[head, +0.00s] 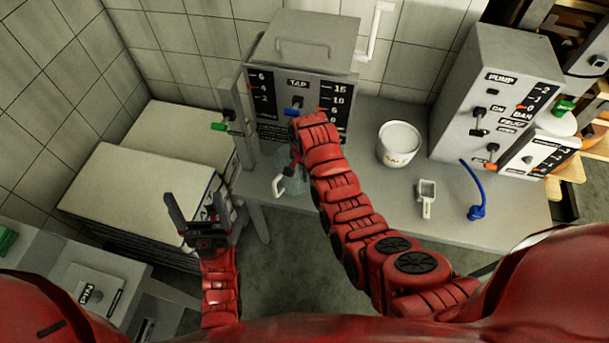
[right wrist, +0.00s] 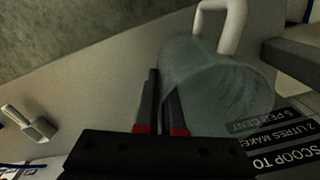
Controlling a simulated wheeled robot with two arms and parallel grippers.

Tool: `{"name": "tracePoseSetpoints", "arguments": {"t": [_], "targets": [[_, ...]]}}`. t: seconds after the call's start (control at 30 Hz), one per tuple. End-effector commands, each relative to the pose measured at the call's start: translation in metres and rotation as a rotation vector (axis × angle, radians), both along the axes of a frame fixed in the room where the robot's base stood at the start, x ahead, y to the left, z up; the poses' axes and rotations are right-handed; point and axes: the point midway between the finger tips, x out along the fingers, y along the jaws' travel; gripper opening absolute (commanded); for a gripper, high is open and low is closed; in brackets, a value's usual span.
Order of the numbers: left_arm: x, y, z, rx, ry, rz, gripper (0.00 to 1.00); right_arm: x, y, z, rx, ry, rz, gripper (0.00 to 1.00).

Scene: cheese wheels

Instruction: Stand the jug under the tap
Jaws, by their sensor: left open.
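The clear jug (head: 287,168) with a white handle (head: 277,187) is at the bench's left front, below and in front of the tap unit (head: 268,128). My right forearm partly covers it in the head view. The jug (right wrist: 225,85) fills the middle of the right wrist view, its handle at the top. My right gripper (right wrist: 163,82) has its fingers close together, with the jug's wall edge between them. I cannot tell whether the jug touches the bench. The tap's outlet is hidden; a blue lever (head: 292,112) shows. My left gripper (head: 196,212) is open and empty, left of the bench.
A white tub (head: 398,144), a scoop (head: 426,198) and a blue hose end (head: 476,212) are on the bench right of my arm. The pump unit (head: 490,95) stands behind them. Stacked pale boards (head: 135,190) are at the left.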

Motion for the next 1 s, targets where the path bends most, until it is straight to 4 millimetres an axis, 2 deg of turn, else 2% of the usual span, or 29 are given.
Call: {"name": "tracePoseSetpoints", "arguments": {"t": [0.03,0.13,0.53,0.6,0.7,1.0], "targets": [[0.0,0.0,0.007,0.0,0.0,0.0,0.85,-0.001,0.0,-0.002,-0.002,0.004,0.001,0.0],[0.0,0.0,0.01,0.0,0.0,0.0,0.85,-0.001,0.0,-0.012,0.0,0.003,0.001,0.0],[0.0,0.0,0.005,0.0,0.0,0.0,0.85,0.0,0.0,-0.021,0.001,-0.001,0.001,0.0],[0.0,0.0,0.007,0.0,0.0,0.0,0.85,0.0,0.0,-0.019,0.001,-0.001,0.001,0.16],[0.0,0.0,0.007,0.0,0.0,0.0,0.85,0.0,0.0,-0.019,0.001,-0.001,0.001,0.34],[0.0,0.0,0.008,0.0,0.0,0.0,0.85,0.0,0.0,-0.018,0.001,-0.001,0.001,0.35]]}}
